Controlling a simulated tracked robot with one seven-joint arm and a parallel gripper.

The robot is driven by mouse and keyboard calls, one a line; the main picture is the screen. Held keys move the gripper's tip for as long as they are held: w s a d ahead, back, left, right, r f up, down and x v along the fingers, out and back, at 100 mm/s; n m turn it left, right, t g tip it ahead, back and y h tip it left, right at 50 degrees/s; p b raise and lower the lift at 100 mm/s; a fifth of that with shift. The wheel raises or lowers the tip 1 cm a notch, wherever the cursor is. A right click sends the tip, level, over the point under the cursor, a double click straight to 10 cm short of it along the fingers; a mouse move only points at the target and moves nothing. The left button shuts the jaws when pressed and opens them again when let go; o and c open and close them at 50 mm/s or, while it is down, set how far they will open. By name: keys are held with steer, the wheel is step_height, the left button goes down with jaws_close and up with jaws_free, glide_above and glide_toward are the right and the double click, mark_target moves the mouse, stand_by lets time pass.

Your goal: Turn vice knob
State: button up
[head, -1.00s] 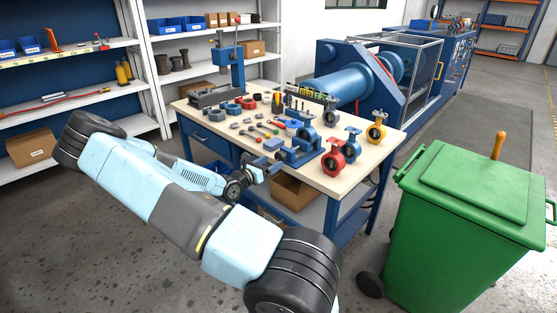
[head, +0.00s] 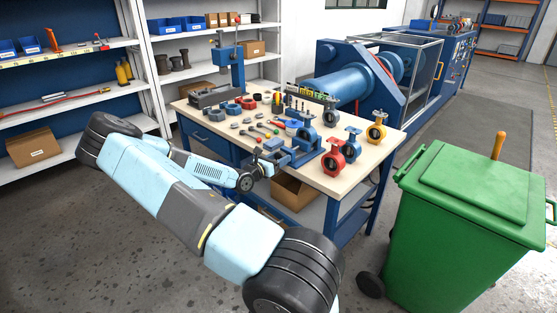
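The blue vice (head: 302,153) is fixed at the front edge of the workbench (head: 350,178), with a blue valve held upright at it. My gripper (head: 268,166) is at the bench's front edge, just left of the vice. It is small and dark in the head view, and its fingers cannot be made out. The vice knob cannot be told apart from the gripper there, and I cannot tell whether they touch.
Red valves (head: 333,160), a blue valve (head: 352,146) and a yellow valve (head: 376,133) stand right of the vice. Small tools and parts lie behind it. A cardboard box (head: 293,190) is under the bench. A green bin (head: 470,225) stands at the right.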

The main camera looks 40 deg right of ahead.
steer(key=c, duration=0.6)
steer(key=shift+c, duration=0.2)
steer(key=shift+m, duration=0.5)
steer(key=o, duration=1)
steer(key=shift+o, duration=0.2)
steer(key=s+a, duration=0.1)
steer(key=a, duration=1.2)
steer(key=shift+a, duration=0.4)
